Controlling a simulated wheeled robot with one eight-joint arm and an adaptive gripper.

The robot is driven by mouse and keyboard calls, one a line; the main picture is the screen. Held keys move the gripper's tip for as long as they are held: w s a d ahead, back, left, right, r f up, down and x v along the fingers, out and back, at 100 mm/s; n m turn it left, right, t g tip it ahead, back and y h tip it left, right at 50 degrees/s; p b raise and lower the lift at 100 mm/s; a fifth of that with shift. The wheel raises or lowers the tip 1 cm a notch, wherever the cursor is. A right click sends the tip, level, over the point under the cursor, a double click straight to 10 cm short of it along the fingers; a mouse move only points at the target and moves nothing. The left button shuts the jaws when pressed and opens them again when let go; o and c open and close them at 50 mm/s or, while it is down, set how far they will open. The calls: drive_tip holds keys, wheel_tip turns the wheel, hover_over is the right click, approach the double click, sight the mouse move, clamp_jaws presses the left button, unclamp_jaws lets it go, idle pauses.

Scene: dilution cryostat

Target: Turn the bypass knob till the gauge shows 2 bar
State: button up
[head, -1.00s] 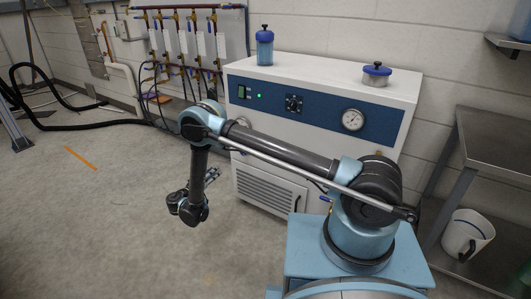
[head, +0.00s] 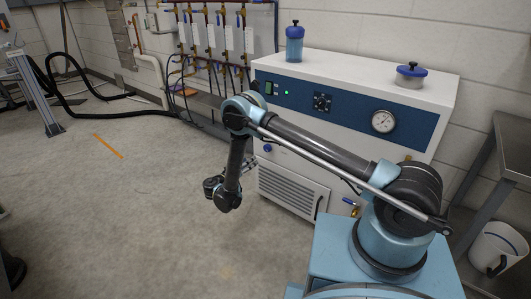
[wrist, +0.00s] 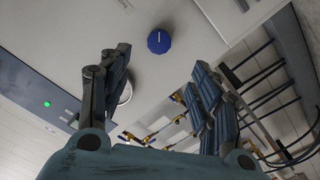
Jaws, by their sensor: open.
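A blue ribbed knob (head: 267,148) sits on the white cabinet front below the blue panel, just under my forearm in the head view. In the wrist view the knob (wrist: 159,41) shows ahead, beyond my fingers and between their lines. A round dial gauge (head: 383,121) with a white face is on the right of the blue panel; its reading is too small to tell. My gripper (wrist: 161,66) is open and empty, with its fingers apart and not touching the knob.
The white cabinet (head: 300,188) carries a blue-capped bottle (head: 294,44) and a lidded jar (head: 410,76) on top. A black control (head: 322,102) and a green light are on its panel. A metal table (head: 497,165) stands right. The floor at left is open.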

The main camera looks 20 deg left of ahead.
sight(266, 149)
drive_tip(key=x, duration=1.4)
drive_tip(key=shift+w, duration=0.2)
